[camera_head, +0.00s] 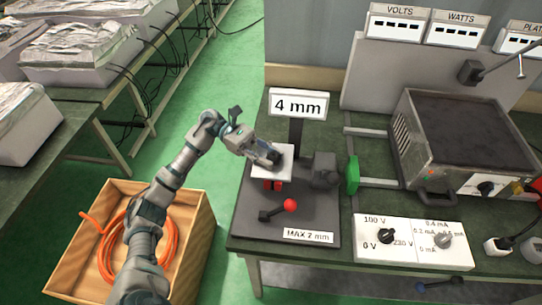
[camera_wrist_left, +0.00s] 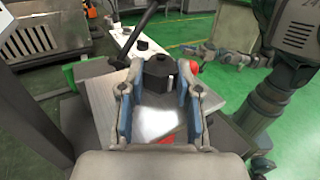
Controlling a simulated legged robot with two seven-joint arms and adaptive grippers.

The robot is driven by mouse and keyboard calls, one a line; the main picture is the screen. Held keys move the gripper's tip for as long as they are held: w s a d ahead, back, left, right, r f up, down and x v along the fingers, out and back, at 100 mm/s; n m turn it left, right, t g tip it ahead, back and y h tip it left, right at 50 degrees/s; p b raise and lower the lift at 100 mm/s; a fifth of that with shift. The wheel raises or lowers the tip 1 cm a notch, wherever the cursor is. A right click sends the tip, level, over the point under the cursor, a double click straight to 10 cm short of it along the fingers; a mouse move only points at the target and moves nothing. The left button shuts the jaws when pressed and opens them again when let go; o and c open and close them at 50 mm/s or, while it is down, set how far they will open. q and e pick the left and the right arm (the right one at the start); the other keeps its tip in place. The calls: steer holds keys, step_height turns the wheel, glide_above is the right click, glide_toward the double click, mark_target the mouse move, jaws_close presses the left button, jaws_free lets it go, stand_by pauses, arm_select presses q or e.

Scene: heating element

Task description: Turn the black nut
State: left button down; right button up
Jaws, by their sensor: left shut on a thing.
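My left gripper (camera_head: 268,157) reaches in from the left over a white square plate (camera_head: 285,174) on the dark workbench fixture. In the left wrist view its two blue-padded fingers (camera_wrist_left: 157,88) stand on either side of the black nut (camera_wrist_left: 157,68), with their tips closed on it. The nut has a dark rounded body and sits above the bright plate (camera_wrist_left: 155,122). In the head view the fingers hide most of the nut.
A "4 mm" sign (camera_head: 299,104) stands just behind the plate. A red-knobbed lever (camera_head: 290,205) is in front, and a dark block (camera_head: 323,170) and green disc (camera_head: 352,175) are to the right. A heater box (camera_head: 460,130) and dial panel (camera_head: 408,240) stand farther right.

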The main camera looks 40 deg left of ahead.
arm_select(q)
steer(key=shift+a+r, duration=0.1)
steer(key=shift+r, duration=0.15)
steer(key=c, duration=0.8)
jaws_free()
steer(key=shift+w+f, duration=0.1)
steer(key=shift+a, duration=0.1)
steer(key=shift+f, duration=0.1)
steer(key=a, duration=1.2)
steer(key=shift+f, duration=0.1)
